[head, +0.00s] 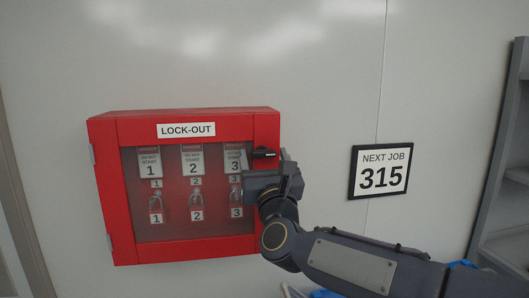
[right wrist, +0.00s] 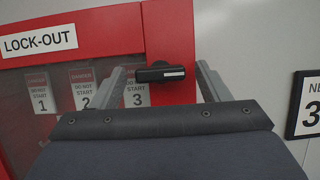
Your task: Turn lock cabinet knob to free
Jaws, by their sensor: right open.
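The red lock-out cabinet (head: 185,250) hangs on the wall with its windowed door shut. Its black knob (head: 264,153) sits on the right side of the door frame; in the right wrist view the knob (right wrist: 160,73) lies horizontal, with a white mark along it. My right gripper (head: 284,165) is in front of the cabinet's right edge. Whether the fingertips reach the knob's depth is hard to tell. My left gripper is out of view.
Behind the window hang numbered tags (head: 192,160) and padlocks (head: 196,205), marked 1, 2 and 3. A framed sign (head: 380,172) reading "NEXT JOB 315" is on the wall to the right. A grey shelf (head: 505,170) stands at the right edge. The wall above the cabinet is clear.

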